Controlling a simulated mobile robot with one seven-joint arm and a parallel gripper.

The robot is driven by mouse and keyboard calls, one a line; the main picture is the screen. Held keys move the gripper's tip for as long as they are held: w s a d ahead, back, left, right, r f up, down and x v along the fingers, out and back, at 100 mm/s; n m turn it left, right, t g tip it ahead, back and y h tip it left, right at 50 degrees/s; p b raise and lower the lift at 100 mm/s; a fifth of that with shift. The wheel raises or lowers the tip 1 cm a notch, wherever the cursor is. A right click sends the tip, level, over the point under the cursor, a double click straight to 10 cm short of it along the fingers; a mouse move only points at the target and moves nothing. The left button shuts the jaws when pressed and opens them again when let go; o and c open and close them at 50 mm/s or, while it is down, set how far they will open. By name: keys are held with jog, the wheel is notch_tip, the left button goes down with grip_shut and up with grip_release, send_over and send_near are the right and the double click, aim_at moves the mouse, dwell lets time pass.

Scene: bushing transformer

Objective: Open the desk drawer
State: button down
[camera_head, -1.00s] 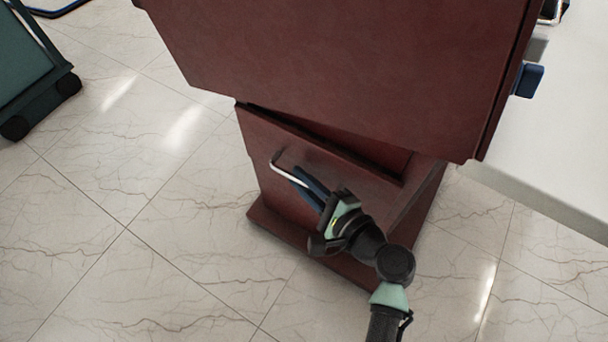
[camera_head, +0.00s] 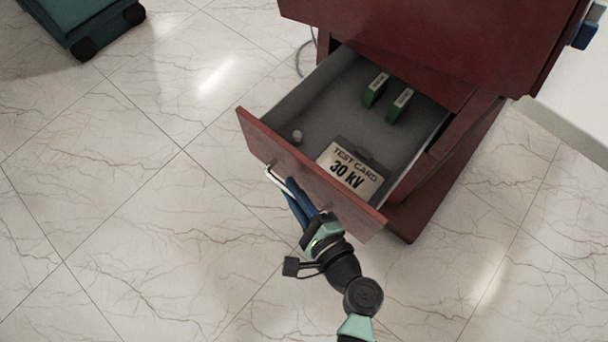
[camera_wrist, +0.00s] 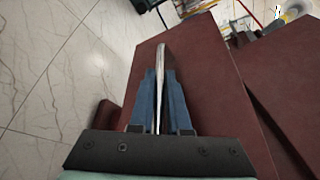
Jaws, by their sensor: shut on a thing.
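The desk drawer (camera_head: 303,178) is pulled well out of the red-brown desk pedestal (camera_head: 455,150) in the head view.
The red-brown desk body (camera_head: 440,35) overhangs the back of the drawer. A teal wheeled cart (camera_head: 85,20) stands at the upper left. A white surface (camera_head: 570,95) is at the right. The marble floor (camera_head: 130,200) to the left and front is clear.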

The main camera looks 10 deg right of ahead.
jog(key=shift+s+a, duration=1.25)
jog(key=shift+a, duration=0.3)
jog(key=c, duration=1.2)
grip_release()
jog(key=shift+o, duration=0.2)
jog(key=shift+a, duration=0.1)
jog(key=p+v, duration=0.3)
jog(key=v, duration=1)
